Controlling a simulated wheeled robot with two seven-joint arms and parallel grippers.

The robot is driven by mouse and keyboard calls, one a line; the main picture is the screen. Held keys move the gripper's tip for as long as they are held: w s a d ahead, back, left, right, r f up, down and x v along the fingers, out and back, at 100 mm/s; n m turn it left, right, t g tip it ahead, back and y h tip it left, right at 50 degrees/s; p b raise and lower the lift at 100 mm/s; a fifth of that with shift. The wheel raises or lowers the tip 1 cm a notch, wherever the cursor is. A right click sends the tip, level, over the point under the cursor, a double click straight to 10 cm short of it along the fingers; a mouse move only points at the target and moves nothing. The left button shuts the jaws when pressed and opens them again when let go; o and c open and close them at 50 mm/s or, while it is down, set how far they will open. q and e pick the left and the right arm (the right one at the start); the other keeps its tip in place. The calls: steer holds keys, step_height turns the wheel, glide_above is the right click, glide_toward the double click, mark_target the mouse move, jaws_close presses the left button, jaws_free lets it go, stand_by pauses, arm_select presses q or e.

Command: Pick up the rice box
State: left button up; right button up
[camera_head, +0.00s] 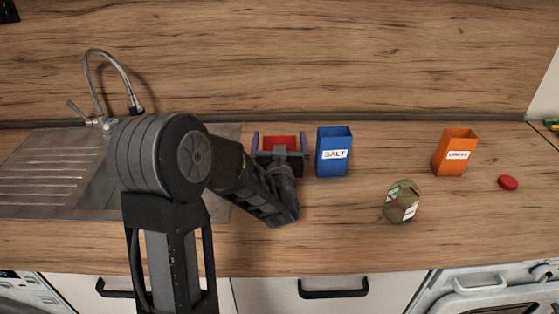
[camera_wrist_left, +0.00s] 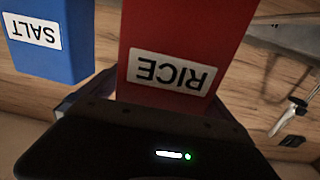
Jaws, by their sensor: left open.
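The rice box (camera_wrist_left: 184,38) is red with a white label reading RICE, seen upside down in the left wrist view. In the head view its red top (camera_head: 279,142) shows between the fingers of my left gripper (camera_head: 280,146), and my gripper hides the rest. My left gripper is open, with one finger on each side of the box; I cannot tell whether they touch it. The box stands on the counter between the sink and the blue salt box. My right gripper is not in view.
The blue salt box (camera_head: 333,152) stands close to the right of my left gripper. Farther right are a green jar (camera_head: 402,202), an orange box (camera_head: 455,152) and a red lid (camera_head: 508,183). The sink (camera_head: 95,175) with its tap (camera_head: 112,75) is on the left.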

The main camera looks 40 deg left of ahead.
arm_select(q)
steer(key=shift+c, duration=0.4)
steer(key=c, duration=2)
steer(key=shift+c, duration=0.2)
step_height(320, 180, up, 10)
stand_by(0.4)
